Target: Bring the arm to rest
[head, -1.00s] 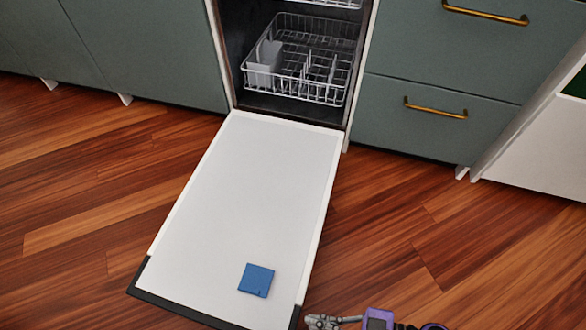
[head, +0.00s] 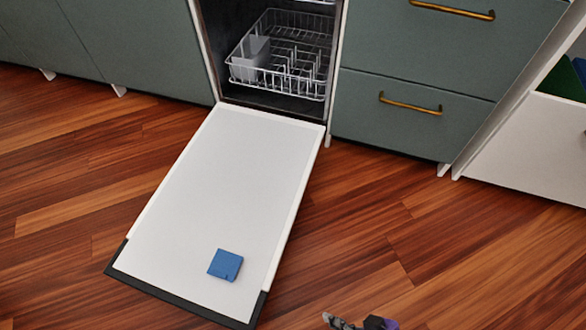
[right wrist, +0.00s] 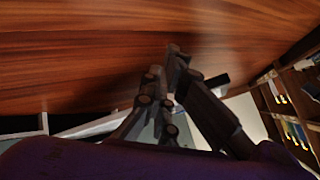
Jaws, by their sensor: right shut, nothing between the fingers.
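My right gripper (head: 329,318) shows at the bottom edge of the head view, to the right of the open dishwasher door and apart from it. In the right wrist view its dark fingers (right wrist: 180,75) are together with nothing held between them, with wood floor beyond. Most of my right arm is cut off below the head view. My left gripper is in neither view.
The white dishwasher door (head: 200,190) lies open over the wood floor, with a blue square object (head: 225,265) on it. A wire rack (head: 290,85) is inside the dishwasher. Drawers (head: 420,100) and a white shelf unit (head: 525,140) stand right. Floor right of the door is clear.

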